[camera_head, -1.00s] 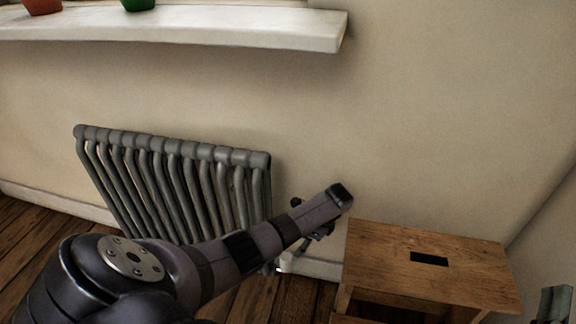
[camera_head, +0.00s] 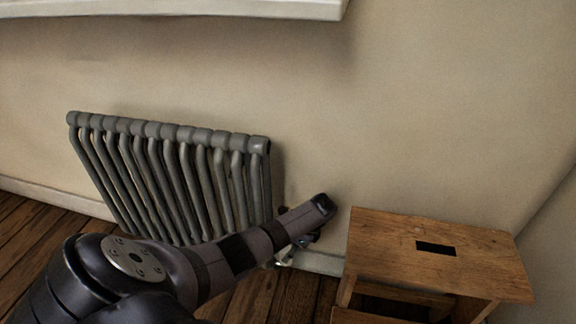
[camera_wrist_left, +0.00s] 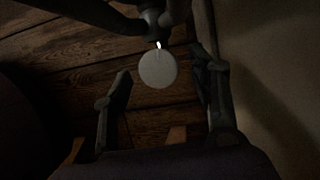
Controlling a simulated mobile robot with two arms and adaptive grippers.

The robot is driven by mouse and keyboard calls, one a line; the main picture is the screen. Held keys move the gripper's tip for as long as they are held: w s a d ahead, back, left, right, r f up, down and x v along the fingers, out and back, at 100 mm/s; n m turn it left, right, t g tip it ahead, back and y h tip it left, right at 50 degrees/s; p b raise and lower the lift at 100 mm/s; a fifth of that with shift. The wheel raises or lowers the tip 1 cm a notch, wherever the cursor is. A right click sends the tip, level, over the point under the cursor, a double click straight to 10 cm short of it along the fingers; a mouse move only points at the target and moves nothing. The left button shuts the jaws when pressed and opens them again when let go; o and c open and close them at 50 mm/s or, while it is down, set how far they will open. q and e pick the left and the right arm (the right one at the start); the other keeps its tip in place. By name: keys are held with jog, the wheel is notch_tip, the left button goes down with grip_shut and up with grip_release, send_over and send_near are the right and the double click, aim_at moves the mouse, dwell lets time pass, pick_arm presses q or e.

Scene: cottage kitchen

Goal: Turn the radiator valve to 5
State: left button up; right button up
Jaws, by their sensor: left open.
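The grey radiator (camera_head: 193,183) stands against the wall in the head view. The valve knob (camera_wrist_left: 158,70) is a pale round disc in the left wrist view, with a small bright white mark at its top edge, just below dark pipes. My left gripper (camera_head: 302,240) is beside the radiator's lower right end in the head view, where my own wrist largely hides the valve. In the wrist view the left gripper's (camera_wrist_left: 163,78) fingers are open, one on each side of the knob, with visible gaps. I cannot read numbers on the knob. My right gripper is not in view.
A wooden stool (camera_head: 388,240) with a slot in its top stands right of my left gripper. The wall (camera_head: 420,120) is close behind. A white sill (camera_head: 180,8) runs above the radiator. Dark floorboards (camera_head: 30,232) lie below.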

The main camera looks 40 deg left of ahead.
pick_arm(q)
jog(key=shift+x, duration=0.9)
jog(key=shift+r, duration=0.1)
jog(key=shift+c, duration=0.3)
jog(key=c, duration=1.1)
